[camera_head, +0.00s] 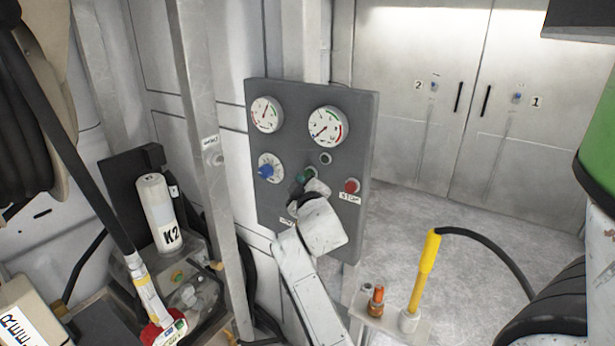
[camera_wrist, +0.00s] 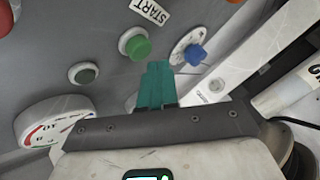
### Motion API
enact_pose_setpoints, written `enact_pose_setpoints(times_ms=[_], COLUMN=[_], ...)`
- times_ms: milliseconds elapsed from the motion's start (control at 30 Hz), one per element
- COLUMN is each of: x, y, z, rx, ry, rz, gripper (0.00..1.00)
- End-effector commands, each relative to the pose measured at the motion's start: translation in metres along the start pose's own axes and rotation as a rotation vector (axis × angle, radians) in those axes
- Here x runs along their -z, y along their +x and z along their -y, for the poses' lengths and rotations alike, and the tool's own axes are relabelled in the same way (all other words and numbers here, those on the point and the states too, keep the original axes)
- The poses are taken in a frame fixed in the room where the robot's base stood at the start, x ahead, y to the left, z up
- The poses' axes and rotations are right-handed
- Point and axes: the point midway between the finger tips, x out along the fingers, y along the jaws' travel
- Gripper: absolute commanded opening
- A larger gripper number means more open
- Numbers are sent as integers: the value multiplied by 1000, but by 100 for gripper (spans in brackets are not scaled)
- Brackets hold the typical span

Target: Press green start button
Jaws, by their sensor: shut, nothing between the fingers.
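The green start button (camera_wrist: 137,47) is a round green cap in a pale ring on the grey control panel (camera_head: 225,0). The wrist view shows it upside down, with the START label (camera_wrist: 150,11) beside it. My gripper (camera_wrist: 158,66) has teal fingers, shut together and empty. In the wrist picture the fingertips lie just below and right of the button. They seem apart from it, but the depth is hard to judge. In the head view my wrist covers part of the panel's lower middle. A small green patch shows there, and I cannot tell button from fingertips.
A blue knob (camera_wrist: 196,54) and a dark round lamp (camera_wrist: 85,73) flank the button. A red button (camera_head: 351,186) is at the panel's right, and two gauges (camera_head: 266,114) (camera_head: 328,125) are above. A metal post (camera_head: 213,190) stands left of the panel.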

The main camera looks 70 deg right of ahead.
Motion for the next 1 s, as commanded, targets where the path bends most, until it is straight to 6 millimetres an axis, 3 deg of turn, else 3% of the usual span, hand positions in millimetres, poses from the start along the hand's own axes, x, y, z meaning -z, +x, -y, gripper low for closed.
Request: enact_pose_setpoints(times_ms=[1000], x=[-3], y=[5], z=[-5], rx=[0], ry=[0], rz=[1], gripper=[0])
